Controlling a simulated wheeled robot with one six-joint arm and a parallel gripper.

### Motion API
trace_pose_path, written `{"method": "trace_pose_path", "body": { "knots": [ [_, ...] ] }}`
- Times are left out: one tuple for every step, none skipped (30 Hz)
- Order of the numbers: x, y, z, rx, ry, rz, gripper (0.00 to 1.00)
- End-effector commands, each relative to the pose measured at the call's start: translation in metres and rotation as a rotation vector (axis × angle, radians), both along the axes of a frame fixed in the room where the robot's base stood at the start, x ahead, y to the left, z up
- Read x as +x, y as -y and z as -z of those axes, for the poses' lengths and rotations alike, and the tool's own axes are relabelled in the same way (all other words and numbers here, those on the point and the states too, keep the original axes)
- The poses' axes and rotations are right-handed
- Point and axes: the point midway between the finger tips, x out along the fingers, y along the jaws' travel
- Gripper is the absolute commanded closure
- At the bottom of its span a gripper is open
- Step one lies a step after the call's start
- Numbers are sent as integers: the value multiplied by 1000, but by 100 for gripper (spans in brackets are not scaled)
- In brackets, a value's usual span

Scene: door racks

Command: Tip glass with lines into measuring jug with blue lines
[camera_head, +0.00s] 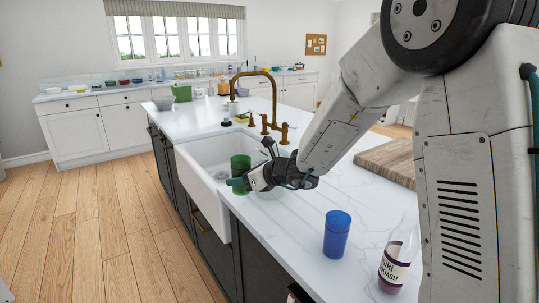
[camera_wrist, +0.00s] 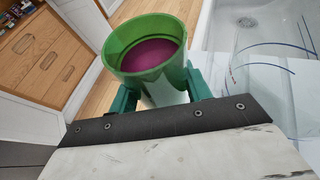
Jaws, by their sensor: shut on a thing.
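My gripper (camera_head: 241,182) is shut on a green glass (camera_head: 240,163) and holds it at the near side of the sink. In the wrist view the green glass (camera_wrist: 146,45) sits between my gripper's teal fingers (camera_wrist: 160,88), mouth towards the camera, with purple liquid inside. I cannot make out lines on it. Thin blue curved lines on something clear (camera_wrist: 268,44) show to the right of the glass in the wrist view; this looks like the measuring jug, its outline hard to see. In the head view I cannot make the jug out clearly; my gripper is in front of that area.
A white sink (camera_head: 208,168) with a brass tap (camera_head: 262,72) lies beyond my gripper. A blue glass (camera_head: 337,234) and a squash bottle (camera_head: 398,262) stand on the near counter. A wooden board (camera_head: 391,160) lies to the right. The wooden floor (camera_head: 90,240) is clear at left.

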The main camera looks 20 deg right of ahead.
Motion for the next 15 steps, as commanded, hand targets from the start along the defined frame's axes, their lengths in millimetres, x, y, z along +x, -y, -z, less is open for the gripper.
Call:
{"method": "trace_pose_path", "body": {
  "knots": [
    [1,1,-5,13,-5,0,84],
    [1,2,-8,23,-11,0,84],
    [2,2,-11,37,-22,0,84],
    [2,3,-14,49,-30,0,84],
    [2,4,-17,61,-38,1,84],
    [3,5,-21,76,-49,1,84],
    [4,5,-24,89,-56,1,84],
    [4,6,-27,100,-63,0,84],
    [4,6,-30,115,-76,0,84],
    [5,7,-33,130,-86,0,84],
    [5,8,-34,145,-97,0,84],
    [6,9,-37,162,-109,1,84],
    [6,9,-39,174,-118,1,84],
    [6,10,-41,186,-125,0,84],
    [7,11,-43,203,-136,2,84]
  ]
}}
